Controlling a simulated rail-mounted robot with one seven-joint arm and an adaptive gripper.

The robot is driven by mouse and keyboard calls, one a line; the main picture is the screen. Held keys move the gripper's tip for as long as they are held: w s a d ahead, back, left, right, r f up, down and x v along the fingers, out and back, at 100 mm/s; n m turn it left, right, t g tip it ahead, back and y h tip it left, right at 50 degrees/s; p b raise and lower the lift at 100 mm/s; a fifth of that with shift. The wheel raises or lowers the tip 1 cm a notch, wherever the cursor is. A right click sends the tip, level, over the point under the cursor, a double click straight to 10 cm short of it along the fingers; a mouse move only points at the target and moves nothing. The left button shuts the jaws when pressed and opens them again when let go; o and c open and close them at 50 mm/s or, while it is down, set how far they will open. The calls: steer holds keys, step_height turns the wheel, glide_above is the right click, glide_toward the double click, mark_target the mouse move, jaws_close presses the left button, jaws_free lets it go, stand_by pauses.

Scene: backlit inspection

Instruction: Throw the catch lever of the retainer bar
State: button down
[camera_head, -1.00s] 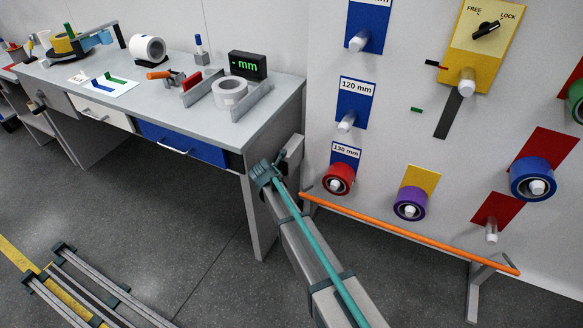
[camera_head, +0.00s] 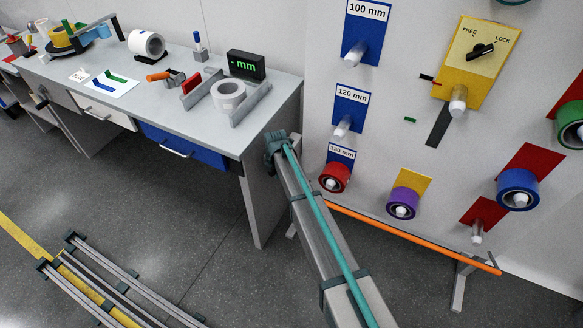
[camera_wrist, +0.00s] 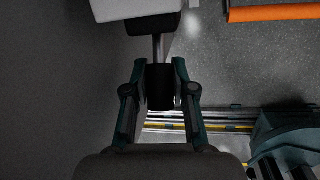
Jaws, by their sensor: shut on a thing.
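My gripper (camera_head: 278,146) is beside the right end of the workbench, its fingertips mostly hidden by the arm in the head view. In the wrist view my gripper (camera_wrist: 157,72) is shut on a black handle (camera_wrist: 160,88). The handle hangs on a thin rod below a pale block (camera_wrist: 130,8). An orange bar (camera_head: 420,240) runs low across the front of the wall panel; it also shows in the wrist view (camera_wrist: 275,13). Its left end is hidden behind my arm. A black pointer knob (camera_head: 480,51) sits on a yellow FREE/LOCK plate (camera_head: 478,70), turned toward LOCK.
The workbench (camera_head: 190,115) holds tape rolls, tools and a display. The wall panel (camera_head: 400,60) carries pegs, several with tape rolls. A stand leg (camera_head: 460,285) supports the orange bar's right side. Floor rails (camera_head: 110,285) lie at lower left.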

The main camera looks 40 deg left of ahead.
stand_by(0.3)
steer(key=c, duration=0.9)
jaws_free()
steer(key=shift+r, duration=0.1)
steer(key=v, duration=1.2)
steer(key=shift+w, duration=0.2)
steer(key=shift+a, duration=0.1)
